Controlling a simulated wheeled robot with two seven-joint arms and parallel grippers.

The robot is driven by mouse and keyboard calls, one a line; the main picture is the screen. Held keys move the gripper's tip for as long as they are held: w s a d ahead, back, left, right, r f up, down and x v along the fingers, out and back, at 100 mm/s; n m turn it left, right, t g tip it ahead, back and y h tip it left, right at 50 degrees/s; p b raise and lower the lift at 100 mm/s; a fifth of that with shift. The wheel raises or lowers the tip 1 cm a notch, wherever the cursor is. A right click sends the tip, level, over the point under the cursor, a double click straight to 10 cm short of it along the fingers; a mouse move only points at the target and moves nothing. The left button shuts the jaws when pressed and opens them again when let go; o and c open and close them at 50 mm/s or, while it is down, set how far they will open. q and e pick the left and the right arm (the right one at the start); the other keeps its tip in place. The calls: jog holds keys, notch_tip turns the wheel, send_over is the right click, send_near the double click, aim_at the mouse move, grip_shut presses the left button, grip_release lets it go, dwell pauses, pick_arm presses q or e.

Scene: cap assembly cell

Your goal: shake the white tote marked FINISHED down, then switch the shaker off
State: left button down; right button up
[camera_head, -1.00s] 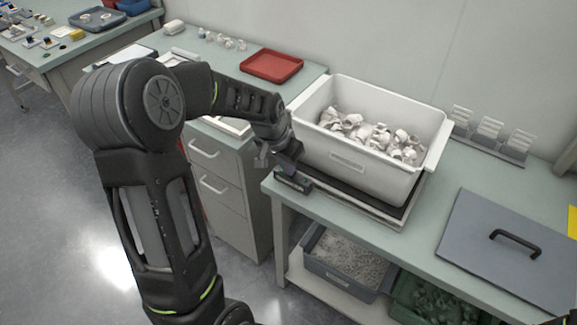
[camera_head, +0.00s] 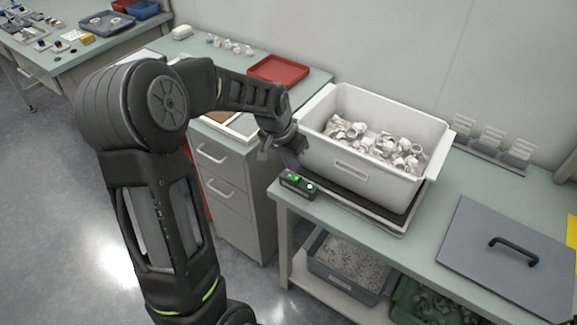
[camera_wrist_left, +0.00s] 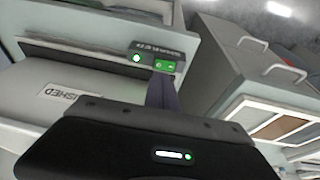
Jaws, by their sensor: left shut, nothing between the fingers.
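The white tote (camera_head: 345,176) stands on the shaker plate (camera_head: 380,212) on the bench and holds a heap of white caps (camera_head: 380,145). In the left wrist view its label (camera_wrist_left: 62,100) reads "...ISHED". The shaker's small dark control box (camera_head: 298,187) sits at the bench's front left corner, with a green lit switch and a bright round light. It also shows in the left wrist view (camera_wrist_left: 150,47). My left gripper (camera_head: 290,160) is shut and empty, just above and behind the control box, beside the tote's left end. My right gripper is not in view.
A grey lid with a black handle (camera_head: 510,240) lies on the bench at right. A red tray (camera_head: 277,69) lies behind my left arm. A grey bin (camera_head: 345,265) and a green bin (camera_head: 430,305) stand on the shelf below. A drawer cabinet (camera_head: 235,190) adjoins the bench.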

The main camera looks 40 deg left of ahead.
pick_arm(q)
jog(key=v, duration=0.9)
jog(key=shift+d+r+b, duration=0.2)
jog(key=shift+d+b, duration=0.2)
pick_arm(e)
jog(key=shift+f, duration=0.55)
pick_arm(q)
jog(key=p, duration=0.2)
send_near(295, 178)
jog(key=x, duration=0.5)
jog(key=shift+w, duration=0.2)
jog(key=shift+d+f, duration=0.1)
jog(key=shift+f, duration=0.55)
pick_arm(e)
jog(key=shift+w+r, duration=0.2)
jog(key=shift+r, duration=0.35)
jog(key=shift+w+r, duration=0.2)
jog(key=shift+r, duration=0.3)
